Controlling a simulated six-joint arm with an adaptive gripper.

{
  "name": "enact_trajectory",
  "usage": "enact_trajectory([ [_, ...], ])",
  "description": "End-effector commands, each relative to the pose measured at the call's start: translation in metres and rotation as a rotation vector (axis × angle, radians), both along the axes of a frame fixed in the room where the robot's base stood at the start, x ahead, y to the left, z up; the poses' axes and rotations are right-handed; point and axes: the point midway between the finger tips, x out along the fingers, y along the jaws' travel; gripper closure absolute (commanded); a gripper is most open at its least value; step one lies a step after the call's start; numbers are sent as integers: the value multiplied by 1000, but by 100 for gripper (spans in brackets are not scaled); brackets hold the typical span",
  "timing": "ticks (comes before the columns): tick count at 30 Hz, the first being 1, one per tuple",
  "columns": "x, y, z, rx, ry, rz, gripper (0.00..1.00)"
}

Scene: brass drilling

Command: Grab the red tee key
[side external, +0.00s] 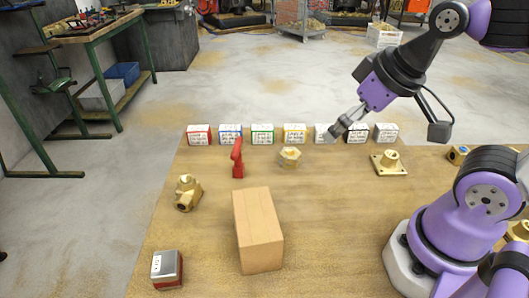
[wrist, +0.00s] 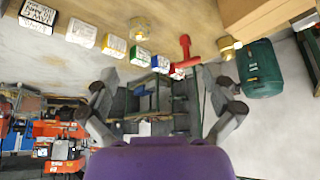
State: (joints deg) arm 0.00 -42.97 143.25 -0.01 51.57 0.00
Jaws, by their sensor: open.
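The red tee key (side external: 237,158) stands upright on the wooden table, left of a brass hex fitting. In the wrist view the red tee key (wrist: 185,52) shows above and right of the space between my fingers. My gripper (side external: 337,130) is open and empty. It hangs above the back of the table, to the right of the key and apart from it. Both fingers of my gripper (wrist: 161,84) are spread in the wrist view, with nothing between them.
A row of labelled boxes (side external: 294,134) lines the table's back edge. A brass hex fitting (side external: 290,157), a brass valve body (side external: 187,193), a cardboard box (side external: 258,230), a grey-and-red box (side external: 167,268) and a flanged brass part (side external: 389,163) stand around. The table's centre right is clear.

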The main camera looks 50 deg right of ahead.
Motion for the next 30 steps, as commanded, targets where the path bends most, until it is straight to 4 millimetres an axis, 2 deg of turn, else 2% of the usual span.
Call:
enact_trajectory([
  [8,1,0,0,-1,1,3,0],
  [11,10,2,3,-7,12,36,0],
  [14,33,9,8,-19,36,122,0],
  [17,68,17,10,-31,60,247,0],
  [21,116,27,-1,-37,86,423,0],
  [24,143,32,-13,-36,94,522,0],
  [30,168,38,-31,-31,97,625,0],
])
